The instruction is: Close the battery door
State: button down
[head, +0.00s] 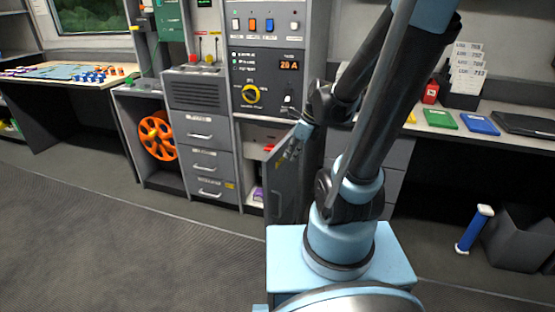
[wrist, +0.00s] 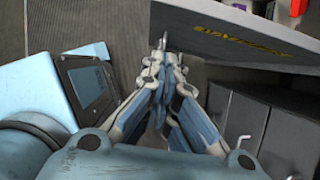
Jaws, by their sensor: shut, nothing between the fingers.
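The battery door (head: 284,185) is a dark grey panel with yellow lettering near its top. In the head view it stands swung out from the lower cabinet, and part of the compartment behind it shows. In the wrist view the door (wrist: 228,40) crosses the top right, its yellow lettering facing up. My gripper (wrist: 172,60) is shut and empty, its fingertips at the left part of the door's near edge. I cannot tell whether they touch it. In the head view my gripper (head: 292,148) is small beside the upper part of the door, partly merged with it.
A drawer cabinet (head: 206,158) stands left of the compartment, beside an orange wheel (head: 157,136). The control panel (head: 266,82) is above. Floor at left is clear.

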jog(key=w+a+f, duration=0.2)
jog(key=a+f, duration=0.1)
jog(key=a, duration=0.1)
jog(key=shift+w+a+f, duration=0.2)
jog(key=shift+a, duration=0.2)
dwell(0.4)
